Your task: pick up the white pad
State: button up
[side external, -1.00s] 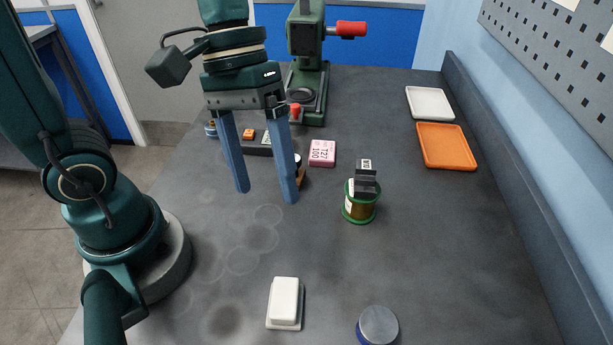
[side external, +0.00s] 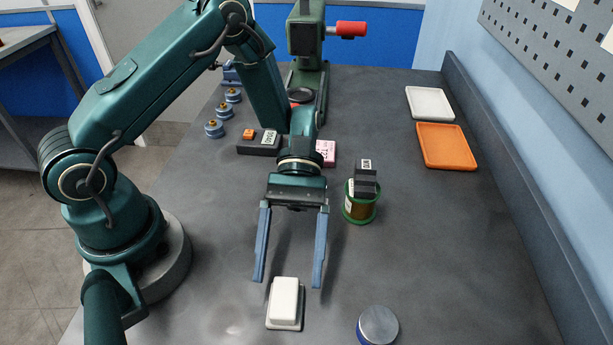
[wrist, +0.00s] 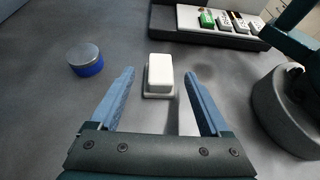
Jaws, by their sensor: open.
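The white pad (side external: 285,297) is a small rounded block on a thin light-grey base, lying on the dark bench at the front middle in the side view. It also shows in the wrist view (wrist: 160,73), ahead of the fingers and roughly between their lines. My gripper (side external: 288,284) is open and empty, with its two blue fingers pointing down toward the pad. In the wrist view my gripper (wrist: 160,72) has one finger to each side of the pad. The fingertips appear above the bench, and I see no contact with the pad.
A blue tin with a grey lid (side external: 378,325) stands right of the pad. A green-rimmed spool (side external: 360,204) with a dark block on it stands farther back. An orange tray (side external: 446,146) and a white tray (side external: 430,103) lie at the right.

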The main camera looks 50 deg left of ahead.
aim_at(285, 291)
jog(key=shift+x, duration=2.25)
jog(key=c, duration=1.3)
jog(key=shift+o, duration=0.2)
jog(key=shift+r, duration=0.1)
